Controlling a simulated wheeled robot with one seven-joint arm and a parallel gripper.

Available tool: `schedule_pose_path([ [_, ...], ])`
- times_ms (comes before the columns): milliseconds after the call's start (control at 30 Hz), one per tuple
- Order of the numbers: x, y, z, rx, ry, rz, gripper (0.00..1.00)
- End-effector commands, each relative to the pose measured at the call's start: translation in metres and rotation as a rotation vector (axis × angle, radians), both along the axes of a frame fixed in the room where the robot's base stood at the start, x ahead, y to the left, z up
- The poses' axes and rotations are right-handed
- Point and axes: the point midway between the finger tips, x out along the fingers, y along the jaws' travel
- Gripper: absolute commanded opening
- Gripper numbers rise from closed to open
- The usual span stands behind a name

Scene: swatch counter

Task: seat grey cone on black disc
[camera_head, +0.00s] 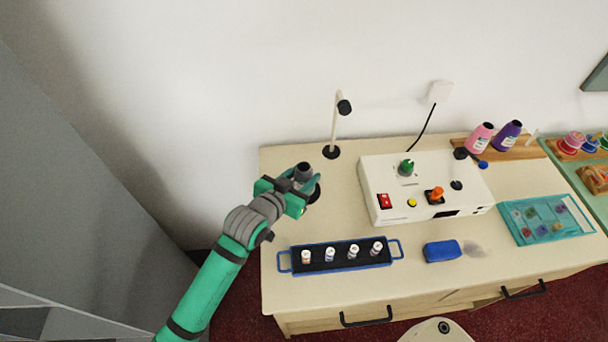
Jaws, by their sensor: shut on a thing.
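The grey cone (302,171) is dark grey and stands up between the jaws of my gripper (294,187), at the left of the counter. My gripper is shut on it. A black disc (315,196) shows partly behind and beside the gripper on the counter's left part; the jaws hide the rest of it. I cannot tell from this view whether the cone touches the disc or is held above it.
A lamp (334,125) stands just behind the gripper. A white control box (425,190) is to the right. A blue-handled tray (340,256) with several small spools lies in front. A blue block (442,251) and teal tray (543,220) lie further right.

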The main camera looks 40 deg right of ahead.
Motion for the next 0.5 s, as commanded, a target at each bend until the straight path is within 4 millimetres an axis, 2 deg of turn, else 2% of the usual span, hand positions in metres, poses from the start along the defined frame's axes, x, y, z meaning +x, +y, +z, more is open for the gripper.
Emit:
schedule_pose_path([
  [67, 0.0001, 0.0, 0.0003, -0.001, 0.0, 0.0, 0.15],
  [100, 0.0001, 0.0, 0.0003, -0.001, 0.0, 0.0, 0.49],
  [167, 0.0001, 0.0, 0.0003, 0.0, 0.0, 0.0, 0.61],
  [500, -0.0003, 0.0022, 0.0008, 0.0, 0.0, 0.001, 0.61],
])
